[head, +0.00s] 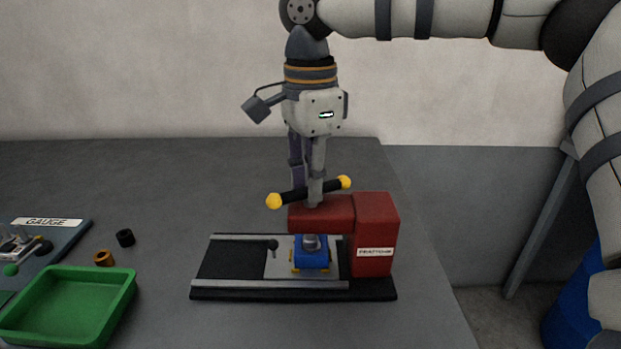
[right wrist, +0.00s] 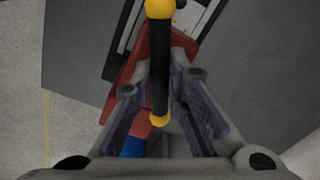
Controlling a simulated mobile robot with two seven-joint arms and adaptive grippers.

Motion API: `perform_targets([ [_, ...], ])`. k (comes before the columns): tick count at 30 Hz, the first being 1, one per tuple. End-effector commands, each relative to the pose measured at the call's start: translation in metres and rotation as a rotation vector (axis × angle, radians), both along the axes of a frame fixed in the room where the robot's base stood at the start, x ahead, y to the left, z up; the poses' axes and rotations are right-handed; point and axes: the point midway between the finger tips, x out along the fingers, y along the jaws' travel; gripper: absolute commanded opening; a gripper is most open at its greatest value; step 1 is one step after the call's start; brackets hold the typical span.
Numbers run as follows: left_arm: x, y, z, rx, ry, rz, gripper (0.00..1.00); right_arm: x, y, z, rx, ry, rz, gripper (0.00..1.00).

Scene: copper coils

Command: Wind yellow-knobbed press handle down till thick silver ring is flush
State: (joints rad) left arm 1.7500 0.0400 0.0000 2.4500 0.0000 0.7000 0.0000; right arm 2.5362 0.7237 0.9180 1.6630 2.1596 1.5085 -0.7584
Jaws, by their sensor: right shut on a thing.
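The press (head: 374,235) is a red frame with a black handle bar (head: 293,196) across its top and a yellow knob at each end. The bar lies crosswise, its right end a little higher in the head view. My right gripper (head: 308,194) points down and is shut on the bar near its middle. In the right wrist view the handle bar (right wrist: 160,65) runs between the two fingers. Under the press head, a silver ring (head: 311,242) sits on top of a blue block (head: 311,258). How deep the ring sits is too small to tell. My left gripper is out of view.
The press stands on a black base with silver rails (head: 285,284) on the grey table. A green tray (head: 70,306), a black ring (head: 125,238), a copper-coloured ring (head: 104,258) and a gauge board (head: 60,238) lie at left. The table behind is clear.

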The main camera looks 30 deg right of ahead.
Motion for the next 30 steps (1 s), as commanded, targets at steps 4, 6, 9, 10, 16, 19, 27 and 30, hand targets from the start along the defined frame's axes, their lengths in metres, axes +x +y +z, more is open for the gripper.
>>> perform_targets([
  [4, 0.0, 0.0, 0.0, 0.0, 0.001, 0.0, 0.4, 0.0, 0.0, -0.001, -0.001, 0.002, 0.002, 0.23],
  [6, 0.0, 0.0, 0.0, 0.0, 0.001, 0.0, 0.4, 0.0, 0.0, -0.001, -0.001, 0.003, 0.003, 0.33],
  [9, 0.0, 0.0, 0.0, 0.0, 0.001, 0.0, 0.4, 0.0, 0.0, -0.001, -0.001, 0.003, 0.003, 0.33],
  [10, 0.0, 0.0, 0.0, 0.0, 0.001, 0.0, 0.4, 0.0, 0.0, -0.001, -0.001, 0.002, 0.004, 0.33],
  [16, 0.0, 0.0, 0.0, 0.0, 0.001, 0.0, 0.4, 0.0, 0.0, 0.003, -0.001, 0.001, 0.004, 0.33],
  [19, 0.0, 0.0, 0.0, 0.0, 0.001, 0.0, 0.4, 0.001, 0.0, 0.014, 0.0, -0.002, 0.004, 0.33],
  [27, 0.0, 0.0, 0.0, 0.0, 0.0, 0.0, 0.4, 0.0, 0.0, 0.042, 0.0, -0.001, 0.004, 0.33],
  [30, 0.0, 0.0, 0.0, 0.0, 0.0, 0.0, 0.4, 0.0, 0.0, 0.053, 0.0, -0.001, 0.004, 0.33],
])
